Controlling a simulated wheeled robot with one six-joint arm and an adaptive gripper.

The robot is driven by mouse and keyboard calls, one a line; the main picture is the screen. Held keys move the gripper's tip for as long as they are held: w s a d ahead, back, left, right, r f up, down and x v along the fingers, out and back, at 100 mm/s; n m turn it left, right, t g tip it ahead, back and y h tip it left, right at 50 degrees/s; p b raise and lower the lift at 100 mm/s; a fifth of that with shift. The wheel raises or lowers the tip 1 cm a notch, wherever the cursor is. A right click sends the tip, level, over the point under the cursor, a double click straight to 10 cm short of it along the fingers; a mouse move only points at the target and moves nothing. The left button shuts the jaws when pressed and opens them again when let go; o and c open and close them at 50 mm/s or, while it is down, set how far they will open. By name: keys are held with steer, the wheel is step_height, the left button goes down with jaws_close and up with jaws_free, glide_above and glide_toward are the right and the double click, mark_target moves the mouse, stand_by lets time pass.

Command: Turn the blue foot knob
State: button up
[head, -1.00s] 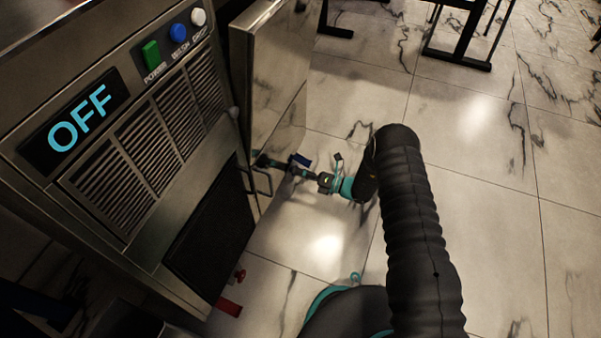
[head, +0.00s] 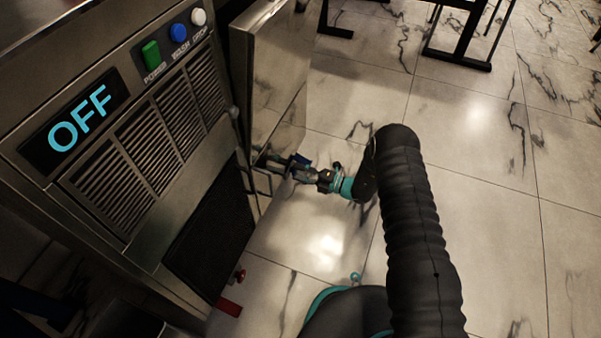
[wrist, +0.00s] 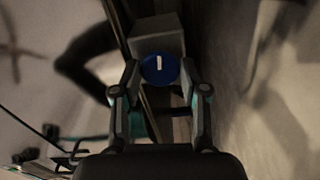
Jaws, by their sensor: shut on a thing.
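The blue foot knob (wrist: 158,70) is a round blue disc with a white line on its face, near the centre of the wrist view. The line stands almost upright in that picture. My gripper (wrist: 160,76) is shut on the knob, with one finger against each side. A grey block (wrist: 157,35) sits just behind the knob. In the head view my gripper (head: 287,164) reaches in low beside the open metal door of the machine. The knob itself cannot be made out there.
The machine's front panel has an OFF display (head: 80,118) and green (head: 151,52), blue (head: 179,32) and white (head: 198,17) buttons. The metal door (head: 275,75) stands close above my gripper. A red valve handle (head: 239,275) is low down. Tiled floor to the right is open.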

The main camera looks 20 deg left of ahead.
stand_by(0.5)
steer(key=o, duration=1.1)
steer(key=shift+o, duration=0.2)
steer(key=d, duration=1.2)
steer(key=shift+s, duration=0.45)
